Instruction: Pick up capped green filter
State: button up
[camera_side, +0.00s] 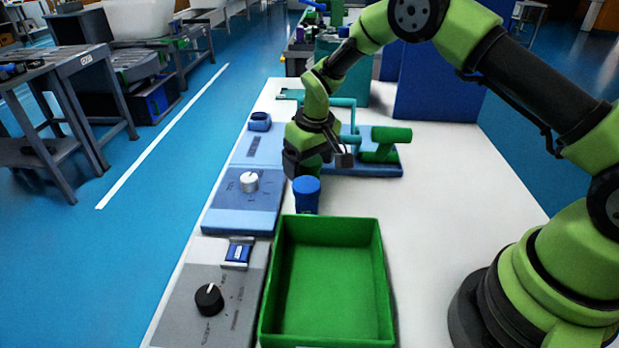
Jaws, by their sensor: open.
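A blue cylindrical cap (306,192) stands just behind the green bin, below and in front of my gripper. A green part (309,168) shows right behind the cap, between the dark jaws; it looks like the body of the capped filter, partly hidden by the jaws. My gripper (306,172) points down and is open, with its jaws close around this green part. I cannot tell whether they touch it. Another green cylinder (391,134) lies level on a green holder on a blue base plate, to the right of my gripper.
An empty green bin (333,285) stands at the front. Left of it are a grey panel with a black knob (209,299) and a blue panel with a white knob (249,181). A teal pipe frame and blue partition (437,85) stand behind.

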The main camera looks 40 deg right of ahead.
jog(key=c, duration=1)
jog(key=shift+c, duration=0.2)
